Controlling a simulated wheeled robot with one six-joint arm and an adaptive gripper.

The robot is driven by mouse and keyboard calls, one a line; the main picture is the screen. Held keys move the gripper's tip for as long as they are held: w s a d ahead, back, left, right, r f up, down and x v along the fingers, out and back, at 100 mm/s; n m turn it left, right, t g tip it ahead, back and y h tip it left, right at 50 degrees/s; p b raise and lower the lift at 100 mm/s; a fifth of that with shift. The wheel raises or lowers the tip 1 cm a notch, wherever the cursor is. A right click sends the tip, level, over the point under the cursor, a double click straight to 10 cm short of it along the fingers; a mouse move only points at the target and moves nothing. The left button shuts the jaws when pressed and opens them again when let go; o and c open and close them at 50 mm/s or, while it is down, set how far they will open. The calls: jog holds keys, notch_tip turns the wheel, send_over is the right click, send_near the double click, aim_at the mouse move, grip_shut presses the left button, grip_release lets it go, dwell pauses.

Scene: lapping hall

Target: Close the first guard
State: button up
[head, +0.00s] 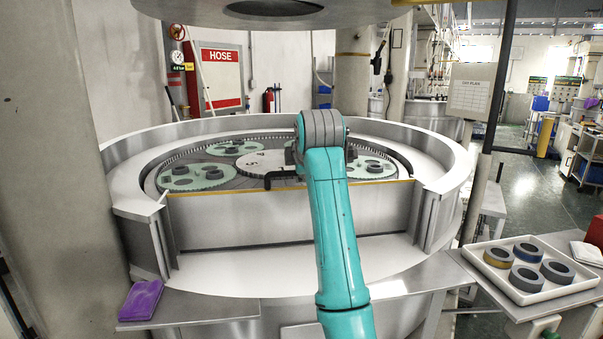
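The guard (230,220) is a wide grey panel with a yellow top edge, at the front of the round lapping machine (130,185). It stands across the gap in the machine's wall, between the two side posts. A black bent bar (280,178) shows just above its top edge, left of my arm; I cannot tell whether it is the guard's handle. My teal arm reaches forward over the right part of the panel. My gripper (292,155) is mostly hidden behind my wrist, with only a dark part showing, so its fingers cannot be made out.
Inside are green carriers (195,176) with dark rings and a white numbered disc (262,162). A tray (497,290) of rings stands at right. A purple cloth (141,300) lies on the front left ledge. A large plate (270,10) hangs overhead; a dark pole (497,90) stands right.

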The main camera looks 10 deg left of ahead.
jog(key=shift+o, duration=0.2)
jog(key=shift+s, duration=0.1)
dwell(0.4)
jog(key=v, duration=1.2)
